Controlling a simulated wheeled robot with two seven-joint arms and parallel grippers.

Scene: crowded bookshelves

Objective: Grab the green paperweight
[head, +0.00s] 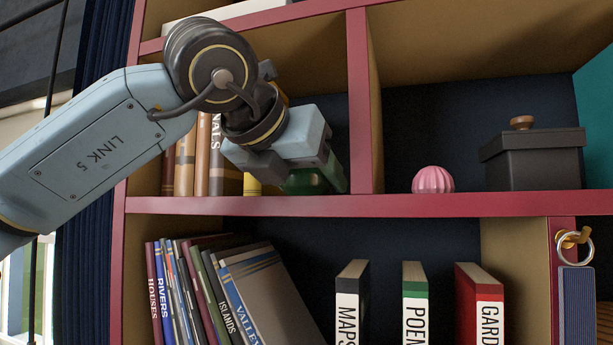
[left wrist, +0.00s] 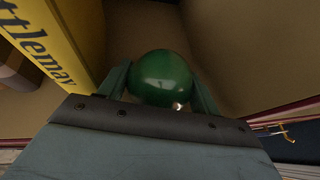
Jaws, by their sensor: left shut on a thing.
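The green paperweight (left wrist: 162,78) is a glossy, rounded dark green object. In the left wrist view it sits between the two fingers of my left gripper (left wrist: 163,90), which is shut on it. In the head view my left gripper (head: 315,172) reaches into the left upper compartment, just left of the red divider. There the paperweight (head: 303,182) shows only in part, low between the fingers and near the shelf board; the gripper hides the rest. I cannot tell whether it touches the board. My right gripper is not in view.
Upright books (head: 203,155) stand left of the gripper, and a yellow book (left wrist: 62,40) is close beside it. Right of the divider (head: 359,100) are a pink ribbed object (head: 433,179) and a dark lidded box (head: 532,160). Books (head: 230,290) fill part of the shelf below.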

